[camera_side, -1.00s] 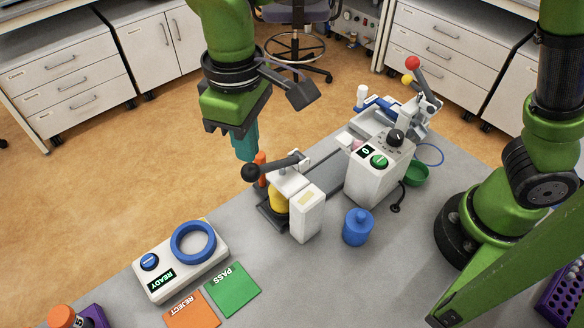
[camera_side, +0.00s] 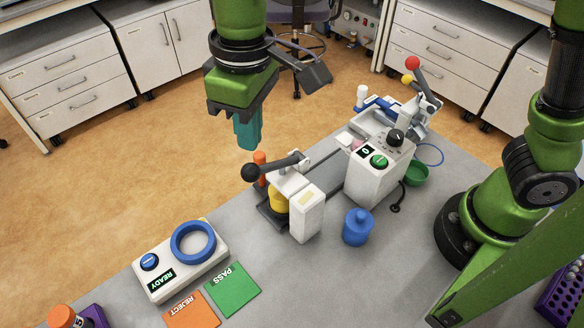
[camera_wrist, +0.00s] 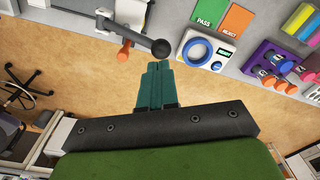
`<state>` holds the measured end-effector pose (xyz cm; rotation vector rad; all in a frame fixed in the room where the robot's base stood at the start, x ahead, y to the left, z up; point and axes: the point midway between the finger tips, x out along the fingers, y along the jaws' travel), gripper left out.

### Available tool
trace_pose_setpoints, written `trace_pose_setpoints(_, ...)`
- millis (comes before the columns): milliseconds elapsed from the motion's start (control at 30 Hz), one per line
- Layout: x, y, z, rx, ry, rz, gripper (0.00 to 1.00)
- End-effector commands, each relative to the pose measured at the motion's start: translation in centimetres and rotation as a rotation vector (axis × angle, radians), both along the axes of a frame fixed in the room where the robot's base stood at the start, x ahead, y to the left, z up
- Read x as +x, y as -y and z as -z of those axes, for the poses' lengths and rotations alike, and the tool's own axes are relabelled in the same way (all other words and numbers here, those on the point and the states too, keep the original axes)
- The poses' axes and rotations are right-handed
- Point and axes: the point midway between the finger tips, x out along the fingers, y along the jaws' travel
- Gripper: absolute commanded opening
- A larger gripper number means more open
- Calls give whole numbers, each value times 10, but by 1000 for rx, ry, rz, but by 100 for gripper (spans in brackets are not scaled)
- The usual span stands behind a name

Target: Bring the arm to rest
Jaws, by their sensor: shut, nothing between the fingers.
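My gripper (camera_side: 247,132) hangs pointing down above the far edge of the bench, just behind the small press with the black ball lever. Its teal fingers are together with nothing between them. They also show together in the wrist view (camera_wrist: 157,68), above the orange floor. The fingers appear apart from the press and its lever ball (camera_side: 250,172). My arm is held up, with its upper part cut off by the top of the side view.
The press (camera_side: 307,212) stands close below. The READY box (camera_side: 180,272), green PASS card (camera_side: 233,288) and orange REJECT card (camera_side: 192,310) lie front left.

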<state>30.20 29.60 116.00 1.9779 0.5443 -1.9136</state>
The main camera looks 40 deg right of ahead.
Motion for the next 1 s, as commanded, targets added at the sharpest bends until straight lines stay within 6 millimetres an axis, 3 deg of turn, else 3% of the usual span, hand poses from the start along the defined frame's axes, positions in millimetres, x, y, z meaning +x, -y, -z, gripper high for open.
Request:
trace_pose_setpoints(267, -9, 114, -10, 183, 141, 297, 0)
trace_pose_setpoints(500, -41, 208, -8, 337, 316, 621, 0)
trace_pose_setpoints(700, -65, 250, -6, 400, 423, 793, 0)
trace_pose_setpoints(1000, -67, 264, -15, 408, 474, 842, 0)
